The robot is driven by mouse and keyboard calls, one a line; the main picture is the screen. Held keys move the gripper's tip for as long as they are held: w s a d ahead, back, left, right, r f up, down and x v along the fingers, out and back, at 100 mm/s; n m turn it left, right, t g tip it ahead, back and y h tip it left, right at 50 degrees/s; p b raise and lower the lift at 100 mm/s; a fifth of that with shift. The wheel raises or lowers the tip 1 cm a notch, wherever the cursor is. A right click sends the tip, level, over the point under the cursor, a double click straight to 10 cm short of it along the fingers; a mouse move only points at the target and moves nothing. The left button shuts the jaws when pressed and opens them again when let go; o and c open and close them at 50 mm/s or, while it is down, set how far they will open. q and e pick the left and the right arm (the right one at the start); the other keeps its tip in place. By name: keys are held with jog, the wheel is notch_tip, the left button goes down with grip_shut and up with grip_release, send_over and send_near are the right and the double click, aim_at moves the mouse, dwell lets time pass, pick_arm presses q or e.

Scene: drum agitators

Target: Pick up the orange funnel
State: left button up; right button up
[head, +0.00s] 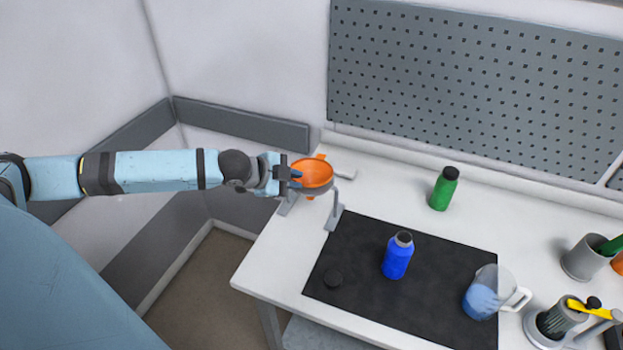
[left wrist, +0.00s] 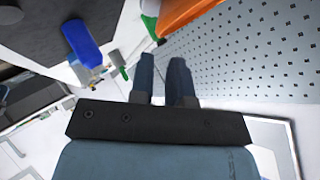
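The orange funnel (head: 313,174) sits in a grey ring stand (head: 335,205) at the left end of the white table. My left gripper (head: 294,174) reaches in from the left, its fingertips at the funnel's near-left rim. In the left wrist view my left gripper (left wrist: 164,75) shows a narrow gap between its two fingers, with nothing visible between them. The orange funnel (left wrist: 185,14) shows there beyond the fingertips, at the top edge. Whether the fingers touch the rim is not clear. My right gripper is not in view.
A green bottle (head: 443,190) stands behind. Holders with tools crowd the right. A pegboard (head: 470,80) backs the table (head: 268,272).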

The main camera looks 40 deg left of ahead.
pick_arm(q)
jog(key=p+x, duration=0.1)
jog(key=x, duration=0.5)
jog(key=shift+w+a+f+p, duration=0.2)
jog(key=shift+f+p, duration=0.1)
jog(key=shift+p, duration=0.1)
grip_shut()
